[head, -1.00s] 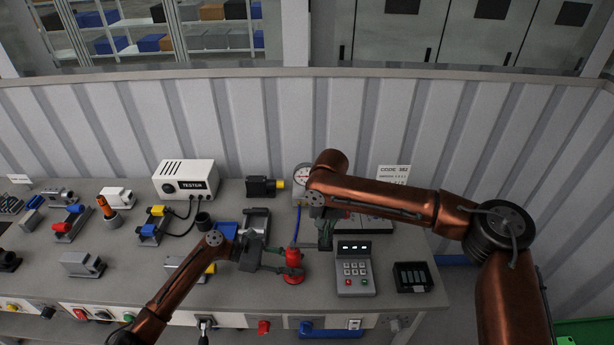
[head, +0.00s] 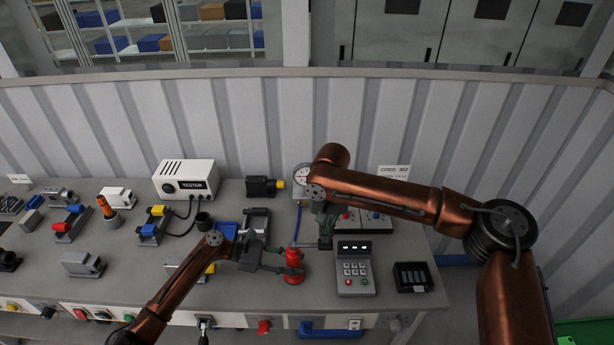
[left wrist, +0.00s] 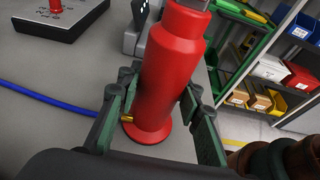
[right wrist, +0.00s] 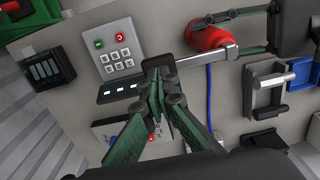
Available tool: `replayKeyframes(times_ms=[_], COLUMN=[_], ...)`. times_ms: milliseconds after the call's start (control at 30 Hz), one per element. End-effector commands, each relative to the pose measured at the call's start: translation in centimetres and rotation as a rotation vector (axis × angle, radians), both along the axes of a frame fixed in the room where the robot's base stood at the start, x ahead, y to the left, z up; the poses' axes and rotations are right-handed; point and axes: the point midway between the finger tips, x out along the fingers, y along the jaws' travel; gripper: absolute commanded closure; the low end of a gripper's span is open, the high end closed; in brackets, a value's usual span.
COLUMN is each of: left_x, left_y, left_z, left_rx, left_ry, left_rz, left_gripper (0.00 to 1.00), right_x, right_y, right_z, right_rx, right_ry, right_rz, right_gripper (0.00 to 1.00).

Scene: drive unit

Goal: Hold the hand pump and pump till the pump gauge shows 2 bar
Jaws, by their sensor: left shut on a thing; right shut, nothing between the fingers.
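The hand pump (head: 293,268) is a red cylinder standing on the bench. My left gripper (head: 284,268) is shut around its body; in the left wrist view the green fingers sit on both sides of the red cylinder (left wrist: 172,75). A silver pump handle (right wrist: 205,54) runs sideways from the pump's top to a dark grip. My right gripper (right wrist: 157,80) is shut and empty, its tips at or just over that grip; contact is unclear. The white round pump gauge (head: 301,175) stands behind, partly hidden by my right arm; its reading is too small to tell.
A keypad box (head: 354,268) stands right of the pump, with a black battery tray (head: 412,277) beyond it. A blue hose (head: 296,225) runs toward the gauge. A tester (head: 185,180) and several fixtures fill the left bench.

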Motion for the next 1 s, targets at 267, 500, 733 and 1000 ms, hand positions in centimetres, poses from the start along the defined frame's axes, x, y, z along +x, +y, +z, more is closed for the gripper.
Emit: replayKeyframes(times_ms=[267, 500, 733, 1000], left_x=[0.1, 0.0, 0.1, 0.0], left_y=[0.0, 0.0, 0.0, 0.0], left_z=[0.1, 0.2, 0.2, 0.2], left_rx=[-0.002, -0.002, -0.002, -0.002], left_ry=[-0.002, -0.002, -0.002, -0.002], left_rz=[0.0, 0.0, 0.0, 0.0], left_gripper=[0.94, 0.94, 0.94, 0.94], right_x=[-0.1, -0.1, -0.1, -0.1], right_y=[0.2, 0.4, 0.4, 0.3], right_z=[-2.5, -4.7, -4.1, -1.2], right_rx=[0.0, 0.0, 0.001, 0.002], right_ry=[0.003, 0.004, 0.001, 0.001], right_rz=[0.001, 0.002, 0.002, 0.002], right_gripper=[1.0, 1.0, 1.0, 1.0])
